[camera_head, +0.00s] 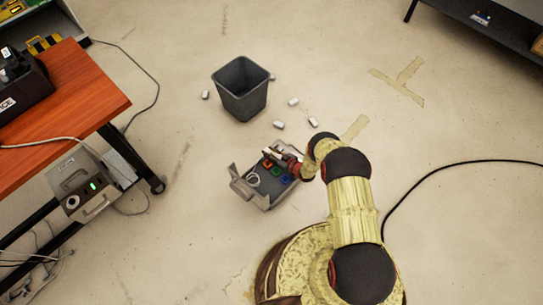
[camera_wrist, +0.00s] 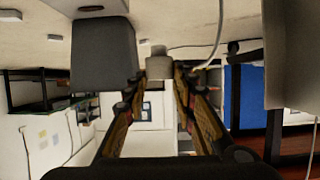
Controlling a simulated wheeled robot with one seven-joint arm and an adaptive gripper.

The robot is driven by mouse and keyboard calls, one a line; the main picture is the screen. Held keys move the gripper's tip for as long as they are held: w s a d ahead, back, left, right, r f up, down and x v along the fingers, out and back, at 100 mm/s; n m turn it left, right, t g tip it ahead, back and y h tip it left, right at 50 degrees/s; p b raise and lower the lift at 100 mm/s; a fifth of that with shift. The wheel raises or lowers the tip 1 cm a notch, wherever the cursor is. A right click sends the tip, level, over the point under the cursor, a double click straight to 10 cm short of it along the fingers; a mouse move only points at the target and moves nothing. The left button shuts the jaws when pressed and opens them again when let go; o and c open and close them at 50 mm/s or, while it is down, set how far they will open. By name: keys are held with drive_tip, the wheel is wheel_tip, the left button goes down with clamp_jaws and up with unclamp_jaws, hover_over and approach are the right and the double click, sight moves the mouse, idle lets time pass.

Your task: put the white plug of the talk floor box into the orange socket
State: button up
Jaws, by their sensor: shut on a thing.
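The talk floor box (camera_head: 264,202) is a grey open case on the floor in the middle of the head view. Its panel has small coloured sockets; the orange socket (camera_head: 267,163) is near the panel's far edge, and a white cable loop lies on the panel's left part. My gripper (camera_head: 280,153) is over the far side of the box, close to the orange socket. In the wrist view my gripper (camera_wrist: 158,83) is shut on the pale white plug (camera_wrist: 158,64), held between the fingertips. The orange socket is not seen in the wrist view.
A dark grey bin (camera_head: 241,88) stands beyond the box, with several small white pieces on the floor around it. A red-brown table (camera_head: 75,95) is at left, with a grey device (camera_head: 85,185) below it. A black cable (camera_head: 450,165) curves across the right floor.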

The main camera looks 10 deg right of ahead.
idle(0.3)
drive_tip(key=shift+s+a+f+m+t+h, duration=0.1)
drive_tip(key=shift+f+m+t+h, duration=0.2)
drive_tip(key=shift+f, duration=1.7)
drive_tip(key=shift+w+f+m+t+h, duration=0.1)
drive_tip(key=shift+f+m+h, duration=0.25)
drive_tip(key=shift+f, duration=1.6)
drive_tip(key=shift+s+a+f+m+t+h, duration=0.1)
drive_tip(key=shift+f+m+t+h, duration=0.2)
drive_tip(key=shift+f, duration=1.7)
drive_tip(key=shift+f, duration=0.1)
drive_tip(key=o, duration=1.2)
drive_tip(key=shift+c, duration=0.2)
drive_tip(key=shift+o, duration=0.4)
drive_tip(key=shift+s+d, duration=0.1)
drive_tip(key=v, duration=1.1)
drive_tip(key=shift+s+d+r, duration=0.2)
drive_tip(key=shift+s, duration=0.1)
